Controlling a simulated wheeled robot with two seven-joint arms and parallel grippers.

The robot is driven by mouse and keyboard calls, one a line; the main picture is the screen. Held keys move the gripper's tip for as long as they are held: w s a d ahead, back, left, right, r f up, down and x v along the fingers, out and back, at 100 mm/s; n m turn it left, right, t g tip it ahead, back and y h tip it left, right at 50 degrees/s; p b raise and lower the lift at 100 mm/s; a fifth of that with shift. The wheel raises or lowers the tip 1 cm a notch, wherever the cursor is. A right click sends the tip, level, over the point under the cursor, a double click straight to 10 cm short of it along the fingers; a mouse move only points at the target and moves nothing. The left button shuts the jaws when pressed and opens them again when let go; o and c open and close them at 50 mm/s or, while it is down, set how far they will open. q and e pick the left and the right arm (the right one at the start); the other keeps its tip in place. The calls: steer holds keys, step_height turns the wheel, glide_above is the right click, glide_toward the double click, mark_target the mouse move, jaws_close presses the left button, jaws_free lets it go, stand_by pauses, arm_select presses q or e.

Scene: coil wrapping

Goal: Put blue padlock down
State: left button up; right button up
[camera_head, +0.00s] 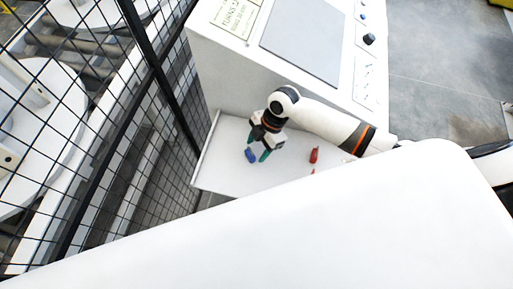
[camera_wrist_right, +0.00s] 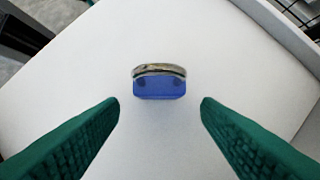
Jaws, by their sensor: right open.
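The blue padlock (camera_head: 250,156) lies on a white shelf (camera_head: 222,168) that juts from the front of a white cabinet. In the right wrist view, the blue padlock (camera_wrist_right: 159,86) shows its metal shackle on the far side. My right gripper (camera_head: 257,158) is just above the shelf beside the padlock. Its green fingers (camera_wrist_right: 160,100) are spread wide, with clear gaps to the padlock on both sides, and nothing is held. My left gripper is not in the head view.
A red padlock (camera_head: 314,155) lies on the shelf to the right, with a small red piece (camera_head: 313,171) near it. A black mesh fence (camera_head: 150,75) stands to the left. The cabinet (camera_head: 225,70) with its panel rises behind the shelf. The shelf has a raised rim.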

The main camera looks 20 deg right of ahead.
steer(key=b+v, duration=0.2)
steer(key=v, duration=0.8)
steer(key=shift+r, duration=0.2)
